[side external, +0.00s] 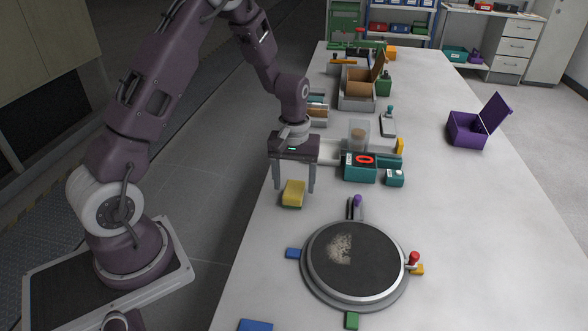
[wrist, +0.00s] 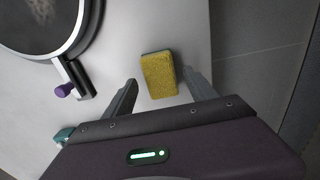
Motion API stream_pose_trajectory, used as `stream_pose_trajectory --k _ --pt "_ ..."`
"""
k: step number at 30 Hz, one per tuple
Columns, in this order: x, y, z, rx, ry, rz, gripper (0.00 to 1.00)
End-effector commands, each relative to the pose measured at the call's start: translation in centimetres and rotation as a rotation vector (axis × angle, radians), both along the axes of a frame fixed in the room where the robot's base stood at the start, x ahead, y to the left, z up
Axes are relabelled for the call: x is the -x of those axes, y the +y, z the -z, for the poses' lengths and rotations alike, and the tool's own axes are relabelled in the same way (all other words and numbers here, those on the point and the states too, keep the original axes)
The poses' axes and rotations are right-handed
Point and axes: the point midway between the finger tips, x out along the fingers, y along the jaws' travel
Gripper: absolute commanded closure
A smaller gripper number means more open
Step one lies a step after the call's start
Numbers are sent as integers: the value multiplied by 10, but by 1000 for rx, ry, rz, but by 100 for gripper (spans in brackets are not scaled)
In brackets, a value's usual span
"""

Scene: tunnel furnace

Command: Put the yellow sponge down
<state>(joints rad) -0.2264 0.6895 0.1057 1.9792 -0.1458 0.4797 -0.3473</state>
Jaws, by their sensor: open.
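The yellow sponge (side external: 293,193) sits on the white table near its left edge, below my gripper. The sponge also shows in the wrist view (wrist: 159,75), where a thin dark green layer edges its top. My gripper (side external: 294,190) is open, with one finger on each side of the sponge. In the wrist view the open fingers (wrist: 160,85) stand apart, with gaps between them and the sponge. I cannot tell exactly how high the fingertips are above the table.
A round dark plate (side external: 355,262) with a pale powdery patch lies in front, with coloured blocks around it. Teal boxes (side external: 360,174) stand right of my gripper. A purple open box (side external: 467,130) is farther right. The table's right side is largely clear.

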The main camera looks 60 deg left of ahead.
Motion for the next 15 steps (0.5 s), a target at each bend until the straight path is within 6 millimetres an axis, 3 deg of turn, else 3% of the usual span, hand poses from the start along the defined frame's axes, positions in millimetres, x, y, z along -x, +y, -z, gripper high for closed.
stream_pose_trajectory --k 6,15 --pt "-1 0 -62 -2 -6 0 34" --pt "4 -5 -111 0 -18 20 34"
